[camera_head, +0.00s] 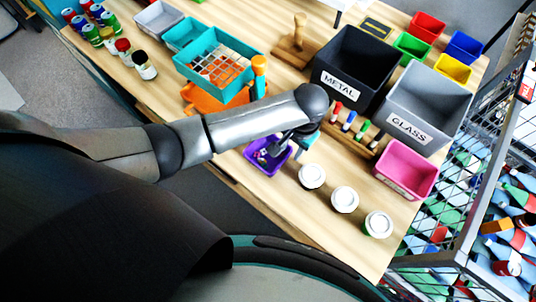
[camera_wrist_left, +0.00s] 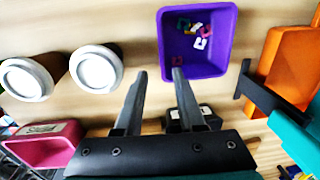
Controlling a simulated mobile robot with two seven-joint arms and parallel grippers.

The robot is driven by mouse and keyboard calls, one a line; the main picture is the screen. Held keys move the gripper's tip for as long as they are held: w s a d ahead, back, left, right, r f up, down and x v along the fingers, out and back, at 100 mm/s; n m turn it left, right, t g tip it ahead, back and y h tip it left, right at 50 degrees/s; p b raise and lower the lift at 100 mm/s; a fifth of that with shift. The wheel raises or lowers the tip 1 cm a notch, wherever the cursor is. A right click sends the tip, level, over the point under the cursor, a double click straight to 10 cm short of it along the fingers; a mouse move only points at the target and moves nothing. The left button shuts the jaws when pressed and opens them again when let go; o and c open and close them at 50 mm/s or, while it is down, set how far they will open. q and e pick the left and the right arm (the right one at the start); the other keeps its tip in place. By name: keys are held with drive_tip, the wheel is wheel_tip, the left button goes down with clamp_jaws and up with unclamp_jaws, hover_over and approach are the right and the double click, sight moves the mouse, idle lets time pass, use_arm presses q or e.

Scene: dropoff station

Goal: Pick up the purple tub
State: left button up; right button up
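The purple tub (camera_head: 254,154) stands on the wooden table, partly hidden by my left gripper and arm in the head view. In the left wrist view the purple tub (camera_wrist_left: 222,60) is open at the top, with several small coloured pieces inside. My left gripper (camera_head: 280,146) is at the tub. My right gripper is not in view.
White-lidded cups (camera_head: 312,176) and a pink bin (camera_head: 405,170) stand to the right of the tub. An orange bin (camera_head: 205,102) and a teal basket (camera_head: 212,55) are behind it to the left. The METAL bin (camera_head: 352,62) and GLASS bin (camera_head: 425,105) stand farther back.

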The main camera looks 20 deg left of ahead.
sight(287, 156)
use_arm(q)
drive_tip(key=shift+a+f+b, duration=0.1)
drive_tip(key=shift+a+f, duration=0.05)
drive_tip(key=shift+f, duration=0.75)
drive_tip(key=shift+a+f+b, duration=0.15)
drive_tip(key=shift+a+f, duration=0.05)
drive_tip(key=shift+f, duration=0.75)
drive_tip(key=shift+a+f+b, duration=0.1)
drive_tip(key=shift+a+f, duration=0.05)
drive_tip(key=shift+f, duration=0.75)
drive_tip(key=shift+c, duration=0.4)
clamp_jaws()
